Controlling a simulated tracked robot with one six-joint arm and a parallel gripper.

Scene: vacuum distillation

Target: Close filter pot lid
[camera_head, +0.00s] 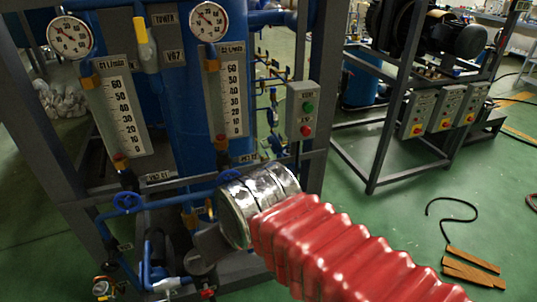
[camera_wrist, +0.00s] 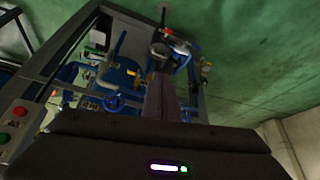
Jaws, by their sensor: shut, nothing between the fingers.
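My gripper (camera_head: 203,247) extends left and down past the silver cuff of my arm in the head view, low in front of the blue rig. In the wrist view my gripper (camera_wrist: 161,80) shows as two fingers shut together, with nothing seen between them. A small grey round part (camera_wrist: 159,49), which looks like the filter pot, lies just beyond the fingertips there. In the head view a grey rounded part (camera_head: 199,264) shows by the fingertips. I cannot tell whether the fingers touch it. The lid's position is not clear in either view.
A blue valve wheel (camera_head: 127,201), low blue pipework (camera_head: 160,278) and grey frame posts (camera_head: 314,130) crowd the space around my gripper. A button box (camera_head: 302,110) hangs on the right post.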

